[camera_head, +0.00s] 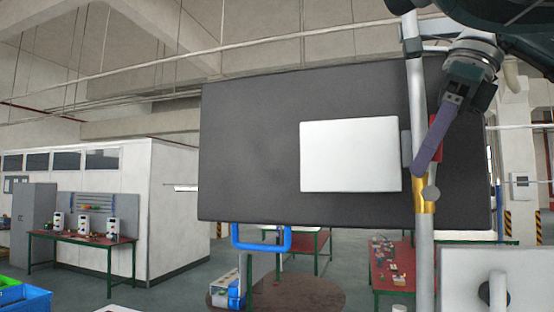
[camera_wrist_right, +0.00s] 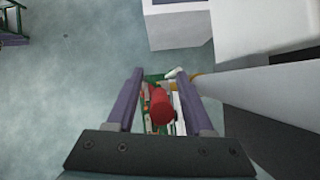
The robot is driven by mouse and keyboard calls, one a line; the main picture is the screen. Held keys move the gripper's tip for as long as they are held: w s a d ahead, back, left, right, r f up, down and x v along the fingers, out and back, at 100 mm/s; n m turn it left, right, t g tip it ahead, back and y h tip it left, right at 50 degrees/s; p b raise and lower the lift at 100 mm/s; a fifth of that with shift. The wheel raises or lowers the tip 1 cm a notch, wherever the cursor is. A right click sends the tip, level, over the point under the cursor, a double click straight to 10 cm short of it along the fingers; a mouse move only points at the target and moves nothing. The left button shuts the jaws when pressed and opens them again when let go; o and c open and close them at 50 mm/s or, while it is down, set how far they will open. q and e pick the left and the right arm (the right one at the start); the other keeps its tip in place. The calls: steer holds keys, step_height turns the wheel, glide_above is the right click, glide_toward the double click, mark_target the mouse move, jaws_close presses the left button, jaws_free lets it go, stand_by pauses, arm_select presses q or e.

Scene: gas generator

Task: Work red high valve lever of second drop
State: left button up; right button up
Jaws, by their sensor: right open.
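The red valve lever (camera_head: 436,128) shows in the head view beside the upright grey pipe (camera_head: 418,90), partly hidden behind my right gripper (camera_head: 424,163). A brass-coloured valve part (camera_head: 425,192) sits on the pipe just below. In the right wrist view, the rounded red lever (camera_wrist_right: 160,104) lies between the two purple fingers of my right gripper (camera_wrist_right: 160,76). The fingers are open, with a gap visible on either side of the red part. I cannot tell whether either finger touches it. My left gripper is not in view.
A large dark panel (camera_head: 260,150) with a white sheet (camera_head: 350,155) stands behind the pipe. A pale panel (camera_head: 470,275) with a grey knob is at lower right. Red-topped tables (camera_head: 80,238) stand farther back. In the wrist view the pipe (camera_wrist_right: 265,85) runs close at the right.

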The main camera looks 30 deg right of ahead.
steer(key=shift+r, duration=0.1)
steer(key=shift+s+d+r, duration=0.15)
steer(key=shift+s+r, duration=0.1)
steer(key=shift+r, duration=0.15)
steer(key=s+d, duration=0.5)
steer(key=s, duration=0.5)
steer(key=shift+s+d, duration=0.25)
steer(key=shift+d, duration=0.15)
